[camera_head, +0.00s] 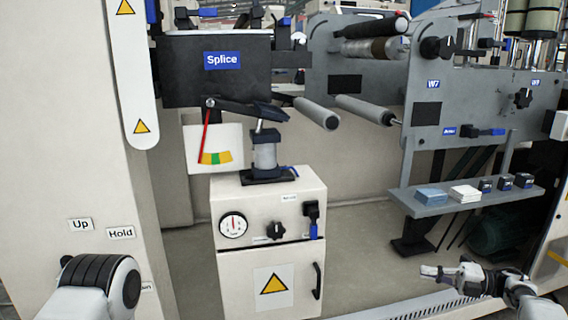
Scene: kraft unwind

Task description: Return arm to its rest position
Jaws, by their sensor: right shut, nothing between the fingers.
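My right gripper (432,271) shows at the lower right, with its fingers pointing left. It is shut and empty, apart from the machine and in front of its base. My left arm (100,284) shows only as a rounded link at the lower left, in front of the cream panel. My left gripper is out of the frame.
A cream cabinet (268,225) with a gauge (233,226) and knobs stands in the middle. A grey shelf (413,205) with small boxes juts out above my right gripper. Rollers (318,114) stick out under the Splice panel (190,70).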

